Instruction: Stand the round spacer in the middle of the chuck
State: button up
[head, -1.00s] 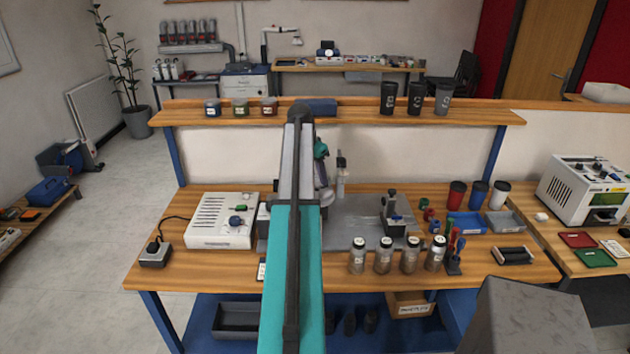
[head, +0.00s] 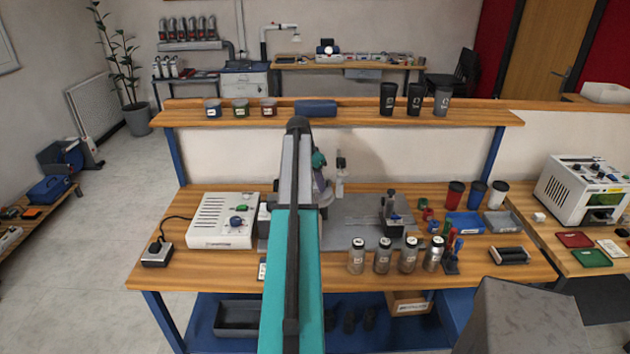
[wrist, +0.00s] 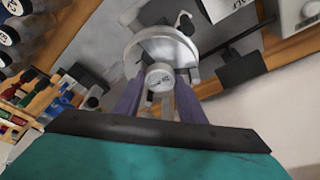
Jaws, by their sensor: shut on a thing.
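In the wrist view, a small round spacer (wrist: 159,73) with a pale printed face sits between the two purple fingers of my gripper (wrist: 160,80). The gripper is shut on it. The chuck (wrist: 148,52), a silver round disc with small jaws, lies just beyond the spacer and partly behind it. I cannot tell whether the spacer touches the chuck.
On the bench, a white control box (head: 222,222) stands left of my arm. Several capped jars (head: 382,255) line the front right. A dark upright device (head: 391,212) stands on the grey plate (head: 350,210). Cups and a blue tray (head: 465,223) are farther right.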

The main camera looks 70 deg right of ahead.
jog(key=shift+f, duration=0.1)
jog(key=o, duration=0.8)
jog(key=shift+r, duration=0.2)
jog(key=shift+b+v, duration=1.6)
jog(key=shift+v, duration=4.35)
